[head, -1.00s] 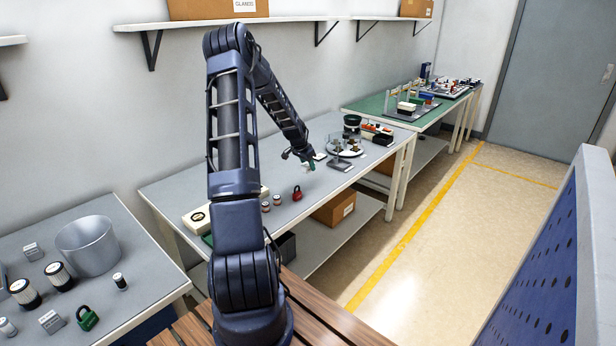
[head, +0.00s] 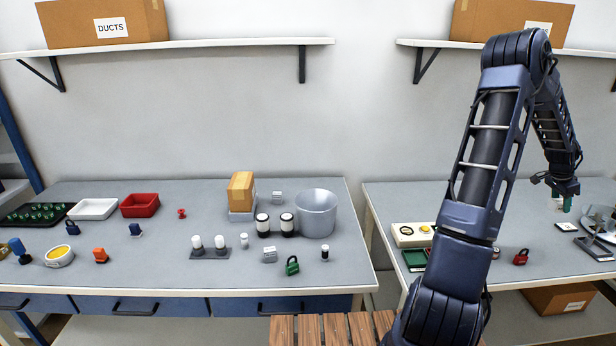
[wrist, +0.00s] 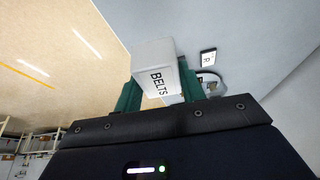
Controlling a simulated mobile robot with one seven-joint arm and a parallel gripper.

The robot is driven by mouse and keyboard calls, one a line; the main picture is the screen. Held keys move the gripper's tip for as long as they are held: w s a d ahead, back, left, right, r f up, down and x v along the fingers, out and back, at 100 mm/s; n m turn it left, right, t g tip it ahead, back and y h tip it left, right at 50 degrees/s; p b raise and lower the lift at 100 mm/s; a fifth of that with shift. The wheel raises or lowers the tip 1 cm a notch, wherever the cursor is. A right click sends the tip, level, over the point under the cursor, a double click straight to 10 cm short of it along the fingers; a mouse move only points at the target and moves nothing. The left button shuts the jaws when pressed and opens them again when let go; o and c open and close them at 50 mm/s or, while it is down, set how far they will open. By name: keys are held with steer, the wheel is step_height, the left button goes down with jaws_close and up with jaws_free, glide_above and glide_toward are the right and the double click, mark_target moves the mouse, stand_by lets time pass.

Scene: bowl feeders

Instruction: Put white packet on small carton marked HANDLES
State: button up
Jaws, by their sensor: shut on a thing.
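My gripper (wrist: 160,92) is shut on a white packet (wrist: 153,55) with a label reading BELTS, held between its green fingers in the wrist view. In the head view, my gripper (head: 565,203) is at the far right, by the right-hand bench, and the packet there is small and hard to make out. I can read HANDLES on no carton. A brown carton (head: 560,299) under the right-hand bench has a white label too small to read. A carton (head: 490,20) on the right shelf has a label partly hidden by my arm.
A DUCTS carton (head: 70,27) sits on the left shelf. The left bench (head: 150,270) holds a grey bin (head: 316,214), a tan block (head: 241,190), a red tray (head: 140,206) and several small parts. The right bench has a red padlock (head: 521,257) and a white-and-yellow button box (head: 412,235).

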steer(key=w+a+r+n+t, duration=0.1)
steer(key=w+a+r+n, duration=0.15)
steer(key=w+a, duration=1)
steer(key=w+a+r+n+t, duration=0.1)
steer(key=w+a+r+n, duration=0.15)
steer(key=w+a, duration=0.95)
steer(key=w+a+r+n+t+y, duration=0.15)
steer(key=w+a, duration=0.45)
steer(key=a, duration=0.7)
steer(key=w+a+r+n, duration=0.3)
steer(key=w+a, duration=0.4)
steer(key=a, duration=0.7)
steer(key=w+a+r+n+t+y, duration=0.15)
steer(key=w+a, duration=0.45)
steer(key=a, duration=0.7)
step_height(320, 180, up, 8)
steer(key=n+y, duration=0.2)
steer(key=n, duration=0.6)
glide_above(241, 178)
steer(key=s, duration=0.2)
step_height(241, 178, down, 20)
steer(key=shift+r, duration=0.15)
